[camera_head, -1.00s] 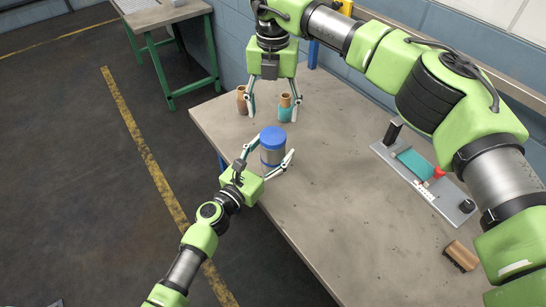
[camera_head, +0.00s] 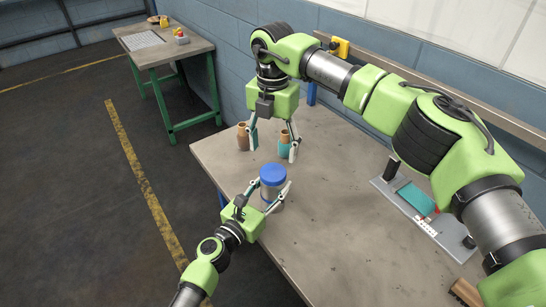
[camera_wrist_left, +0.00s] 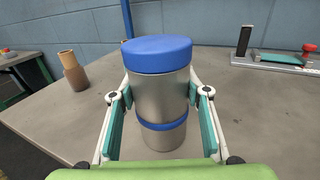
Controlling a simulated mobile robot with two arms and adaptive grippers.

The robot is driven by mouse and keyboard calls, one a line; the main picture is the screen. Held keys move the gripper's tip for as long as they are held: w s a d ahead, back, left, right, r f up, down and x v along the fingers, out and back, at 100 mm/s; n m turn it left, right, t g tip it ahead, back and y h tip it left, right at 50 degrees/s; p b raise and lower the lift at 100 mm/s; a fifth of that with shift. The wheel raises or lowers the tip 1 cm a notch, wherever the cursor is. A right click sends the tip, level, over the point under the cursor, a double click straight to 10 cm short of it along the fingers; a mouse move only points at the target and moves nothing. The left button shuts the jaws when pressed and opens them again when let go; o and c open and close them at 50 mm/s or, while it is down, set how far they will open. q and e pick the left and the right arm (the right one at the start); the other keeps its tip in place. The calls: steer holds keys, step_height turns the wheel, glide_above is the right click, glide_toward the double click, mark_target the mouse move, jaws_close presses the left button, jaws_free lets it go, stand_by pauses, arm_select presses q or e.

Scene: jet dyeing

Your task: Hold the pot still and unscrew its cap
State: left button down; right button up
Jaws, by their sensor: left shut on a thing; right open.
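The pot (camera_head: 269,195) is a metal cylinder with a blue cap (camera_head: 272,174) and a blue band low on its body. It stands upright on the table. In the left wrist view the pot (camera_wrist_left: 160,104) is in the middle, with the cap (camera_wrist_left: 157,54) seated on top. My left gripper (camera_head: 264,192) is shut on the pot's body, one finger on each side below the cap. My right gripper (camera_head: 273,147) points down, open, behind the pot and apart from it, close to two small bottles. Whether it touches either bottle is unclear.
A grey fixture with a teal plate (camera_head: 417,199) lies at the right, near a brown block (camera_head: 466,292). The table's (camera_head: 330,235) front middle is clear. A side table (camera_head: 165,45) stands far left.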

mark_target(273, 172)
steer(key=m, duration=0.5)
steer(key=shift+m, duration=0.3)
steer(key=shift+f, duration=4)
